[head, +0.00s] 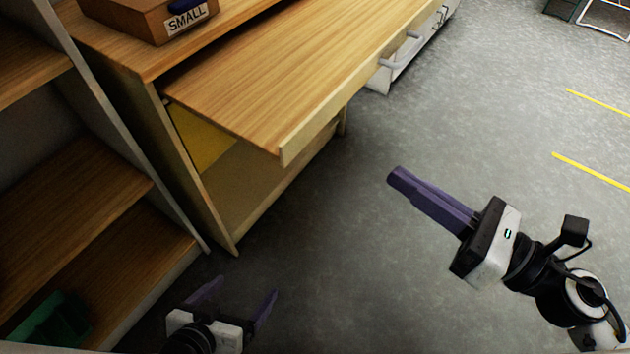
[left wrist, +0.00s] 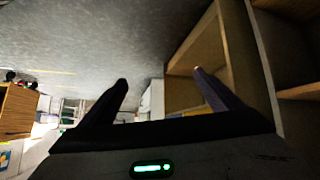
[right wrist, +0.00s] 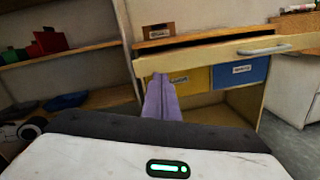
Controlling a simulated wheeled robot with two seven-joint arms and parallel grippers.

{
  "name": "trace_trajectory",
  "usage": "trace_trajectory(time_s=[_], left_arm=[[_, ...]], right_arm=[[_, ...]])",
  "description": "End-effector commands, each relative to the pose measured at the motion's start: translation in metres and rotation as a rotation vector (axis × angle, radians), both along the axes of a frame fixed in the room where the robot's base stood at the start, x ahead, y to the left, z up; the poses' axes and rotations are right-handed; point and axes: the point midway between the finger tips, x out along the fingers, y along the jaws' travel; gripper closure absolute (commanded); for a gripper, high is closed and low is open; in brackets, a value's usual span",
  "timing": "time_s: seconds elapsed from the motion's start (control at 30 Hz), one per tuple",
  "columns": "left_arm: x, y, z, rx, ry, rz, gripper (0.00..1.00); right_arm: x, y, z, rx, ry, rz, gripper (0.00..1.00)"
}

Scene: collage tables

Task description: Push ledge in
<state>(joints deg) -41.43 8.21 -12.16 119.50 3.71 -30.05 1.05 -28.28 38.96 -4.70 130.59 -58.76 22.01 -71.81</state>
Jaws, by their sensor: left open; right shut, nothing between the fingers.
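The wooden ledge (head: 290,75) is pulled out from the cabinet in the head view, with its pale front edge facing the right. It also shows in the right wrist view as a pale front panel (right wrist: 205,56) with a metal handle. My right gripper (head: 393,175) is shut and empty, to the right of the ledge and apart from it, above the floor. In the right wrist view its purple fingers (right wrist: 161,80) overlap the ledge's left part. My left gripper (head: 238,287) is open and empty, low at the bottom left, near the shelf and below the cabinet.
A brown box labelled SMALL (head: 150,15) stands on the cabinet top. A shelf unit (head: 80,200) with a green bin (head: 50,322) is at the left. Yellow (right wrist: 180,83) and blue (right wrist: 240,72) drawers show under the ledge. The grey floor (head: 400,270) is clear.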

Motion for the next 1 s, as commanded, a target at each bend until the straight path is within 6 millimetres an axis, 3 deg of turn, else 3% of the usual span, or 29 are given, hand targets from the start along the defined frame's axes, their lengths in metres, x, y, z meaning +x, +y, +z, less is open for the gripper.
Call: trace_trajectory(time_s=[0.03, 0.1, 0.27, 0.47, 0.8, 1.0], left_arm=[[0.0, -0.001, -0.011, -0.002, -0.003, -0.001, 0.14], [0.001, -0.001, -0.012, -0.004, -0.003, -0.002, 0.14], [0.001, -0.001, -0.007, -0.002, -0.002, -0.004, 0.14], [0.0, 0.0, 0.002, 0.01, 0.005, -0.009, 0.14], [-0.001, 0.003, 0.016, 0.033, 0.019, -0.018, 0.14], [0.0, 0.003, 0.021, 0.033, 0.014, -0.015, 0.14]], right_arm=[[-0.007, 0.006, -0.01, -0.094, -0.087, 0.047, 1.0], [-0.014, 0.012, -0.012, -0.18, -0.167, 0.088, 1.0], [-0.013, 0.022, -0.009, -0.231, -0.22, 0.112, 1.0], [0.004, 0.045, -0.004, -0.225, -0.217, 0.109, 1.0], [0.043, 0.103, -0.005, -0.223, -0.215, 0.107, 1.0], [0.057, 0.124, -0.008, -0.224, -0.212, 0.106, 1.0]])
